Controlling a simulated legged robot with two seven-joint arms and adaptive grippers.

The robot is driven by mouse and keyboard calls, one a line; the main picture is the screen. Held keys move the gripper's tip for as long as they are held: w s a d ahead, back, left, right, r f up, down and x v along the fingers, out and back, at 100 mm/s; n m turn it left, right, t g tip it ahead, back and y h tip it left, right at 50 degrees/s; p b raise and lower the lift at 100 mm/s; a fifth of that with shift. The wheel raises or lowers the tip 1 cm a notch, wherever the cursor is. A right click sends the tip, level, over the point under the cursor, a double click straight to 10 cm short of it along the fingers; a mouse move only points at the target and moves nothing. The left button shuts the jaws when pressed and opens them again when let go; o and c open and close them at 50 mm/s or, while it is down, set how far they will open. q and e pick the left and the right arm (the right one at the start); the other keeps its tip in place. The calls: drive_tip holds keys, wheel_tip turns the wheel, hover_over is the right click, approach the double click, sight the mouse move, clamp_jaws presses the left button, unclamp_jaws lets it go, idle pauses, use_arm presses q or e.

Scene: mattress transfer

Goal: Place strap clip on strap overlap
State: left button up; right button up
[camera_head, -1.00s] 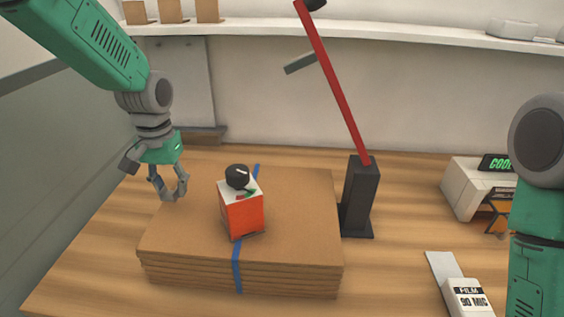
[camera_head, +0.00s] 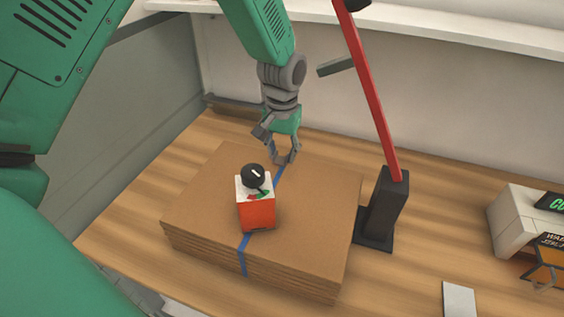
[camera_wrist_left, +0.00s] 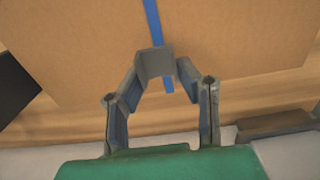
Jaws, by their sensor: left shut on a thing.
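My left gripper (camera_head: 284,158) is over the back edge of the cardboard stack (camera_head: 310,215), beside the blue strap. In the left wrist view the gripper (camera_wrist_left: 160,76) is shut on a small grey clip (camera_wrist_left: 155,62) between its fingertips. The blue strap (camera_head: 244,258) runs across the stack from front to back; in the wrist view the strap (camera_wrist_left: 152,22) passes behind the clip. I cannot tell whether the clip touches the strap. A red and white block (camera_head: 257,210) with a black knob sits on the stack over the strap. My right gripper is not in view.
A black stand (camera_head: 385,205) with a slanting red bar (camera_head: 372,85) and grey side arm stands right of the stack. A white box (camera_head: 520,220) is at the far right. A shelf (camera_head: 430,25) runs along the back wall. Wood table is clear at the left.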

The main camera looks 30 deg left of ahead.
sight(284, 158)
use_arm(q)
drive_tip(key=f, duration=0.1)
drive_tip(key=d+f, duration=0.1)
drive_tip(key=shift+s+d+f, duration=0.1)
drive_tip(key=shift+d+f, duration=0.1)
drive_tip(key=shift+f, duration=0.2)
drive_tip(key=shift+a+f, duration=0.25)
drive_tip(key=shift+f, duration=0.05)
drive_tip(key=o, duration=0.6)
drive_tip(key=shift+a+f, duration=0.15)
drive_tip(key=shift+a, duration=0.65)
drive_tip(key=o, duration=0.3)
drive_tip(key=shift+a, duration=0.25)
drive_tip(key=shift+a+f, duration=0.1)
drive_tip(key=shift+d+r, duration=0.2)
drive_tip(key=shift+d, duration=0.6)
drive_tip(key=shift+d+r, duration=0.25)
drive_tip(key=r, duration=0.3)
drive_tip(key=a+r, duration=0.1)
drive_tip(key=r, duration=0.5)
drive_tip(key=shift+a, duration=0.35)
drive_tip(key=shift+d+r, duration=0.2)
drive_tip(key=shift+r, duration=0.4)
drive_tip(key=shift+d+r, duration=0.2)
drive_tip(key=shift+r, duration=0.4)
drive_tip(key=shift+d+r, duration=0.15)
drive_tip(key=shift+d, duration=0.25)
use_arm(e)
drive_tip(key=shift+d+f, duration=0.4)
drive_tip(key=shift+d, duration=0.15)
